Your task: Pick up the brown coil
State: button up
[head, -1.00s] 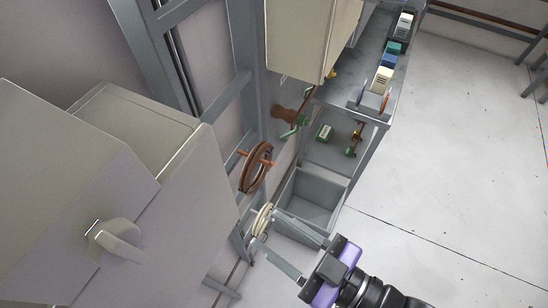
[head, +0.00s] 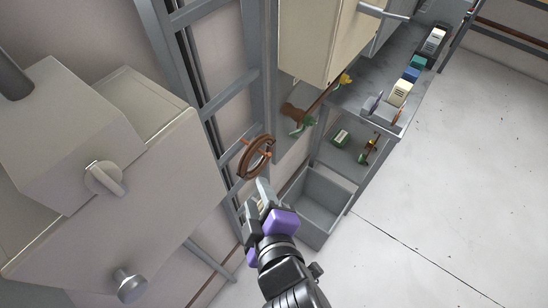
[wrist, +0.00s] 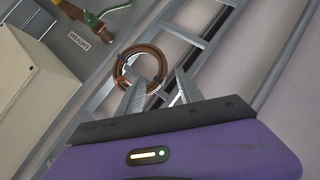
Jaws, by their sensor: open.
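The brown coil (head: 243,162) hangs as a ring on an orange peg on the grey upright frame, left of centre in the head view. In the wrist view the coil (wrist: 118,68) shows just beyond the fingertips, with the left fingertip near its lower edge. My gripper (head: 259,190) is just below the coil in the head view, fingers pointing up at it. In the wrist view my gripper (wrist: 160,88) is open, with nothing between the fingers. I cannot tell whether a finger touches the coil.
A large beige cabinet (head: 120,190) with knobs stands at left, and another cabinet (head: 322,45) hangs above. A grey open bin (head: 330,190) is right of my gripper. A shelf (head: 375,75) holds several small boxes. The floor at right is clear.

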aim_at(250, 179)
jog(key=shift+f+p+x, duration=0.15)
jog(key=shift+p+x, duration=0.25)
jog(key=shift+x, duration=1.6)
jog(key=shift+f+p+x, duration=0.1)
jog(key=shift+p+x, duration=0.3)
jog(key=shift+x, duration=1.55)
jog(key=shift+s, duration=0.2)
grip_shut()
jog(key=shift+a, duration=0.1)
